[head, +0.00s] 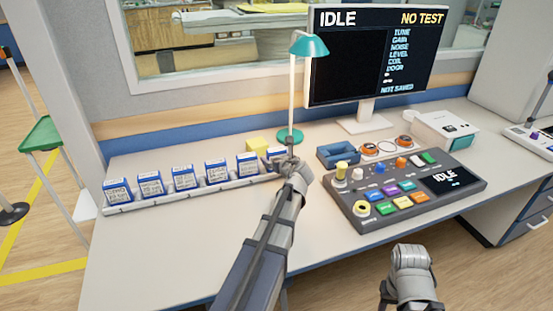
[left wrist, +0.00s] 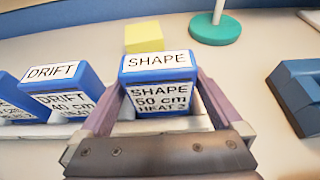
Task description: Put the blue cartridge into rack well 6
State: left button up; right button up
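A blue cartridge (left wrist: 158,85) with white labels reading SHAPE, 50 cm, HEAT 2 is between the fingers of my left gripper (left wrist: 160,72) in the left wrist view. Both fingers lie close against its sides. In the head view this cartridge (head: 274,153) is at the right end of the long pale rack (head: 160,199), partly hidden by my left gripper (head: 290,168). Whether its base is seated in the end well or just above it is hidden. Several similar blue cartridges stand in a row to its left. My right gripper (head: 411,262) is low in the head view; its fingers cannot be made out.
A yellow block (head: 258,145) and a teal lamp (head: 290,136) stand behind the rack's right end. The desk in front of the rack is clear.

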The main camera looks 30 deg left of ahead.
pick_arm(q)
jog(key=shift+s+d+r+p, duration=0.1)
jog(key=shift+r+p, duration=0.2)
jog(key=p+v, duration=0.4)
jog(key=v, duration=0.7)
jog(key=shift+s+d, duration=0.25)
jog(key=shift+r, duration=0.1)
dwell(0.7)
